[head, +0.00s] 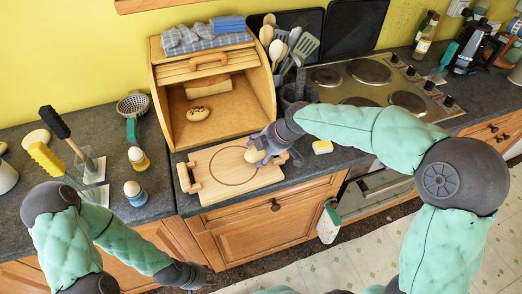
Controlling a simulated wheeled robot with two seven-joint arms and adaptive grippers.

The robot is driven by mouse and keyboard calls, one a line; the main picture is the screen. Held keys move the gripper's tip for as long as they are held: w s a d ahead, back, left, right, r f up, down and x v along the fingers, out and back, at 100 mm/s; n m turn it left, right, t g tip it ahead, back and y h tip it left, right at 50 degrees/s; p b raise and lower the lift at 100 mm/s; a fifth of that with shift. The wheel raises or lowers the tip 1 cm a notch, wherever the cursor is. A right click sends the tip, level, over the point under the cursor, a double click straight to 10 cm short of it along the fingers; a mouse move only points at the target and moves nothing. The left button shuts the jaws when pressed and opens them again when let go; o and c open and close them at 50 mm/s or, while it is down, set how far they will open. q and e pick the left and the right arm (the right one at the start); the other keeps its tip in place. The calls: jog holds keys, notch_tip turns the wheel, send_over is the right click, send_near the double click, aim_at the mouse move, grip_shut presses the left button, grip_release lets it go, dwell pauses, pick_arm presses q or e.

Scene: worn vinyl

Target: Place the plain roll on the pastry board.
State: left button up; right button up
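The pastry board (213,186) is a light wooden board with a ring marked on it, lying on the counter in front of the open bread box (166,112). The plain roll (252,155) is pale tan, over the right part of the board at the ring's edge. My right gripper (257,153) has its fingers around it, low over the board; whether the roll touches the board is hard to tell. A spotted roll (198,113) and a loaf (207,89) are inside the bread box. My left gripper (204,277) is low in front of the cabinets, its fingers unclear.
Egg cups (138,160), a strainer (133,105) and upright brushes (66,135) stand left of the board. A utensil holder (298,94) stands right of the bread box, near the hob (366,72). A yellow-and-white sponge (322,147) lies right of the board.

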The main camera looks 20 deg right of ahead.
jog(key=shift+r, duration=0.2)
jog(key=p+v, duration=0.3)
jog(key=v, duration=0.9)
dwell(1.2)
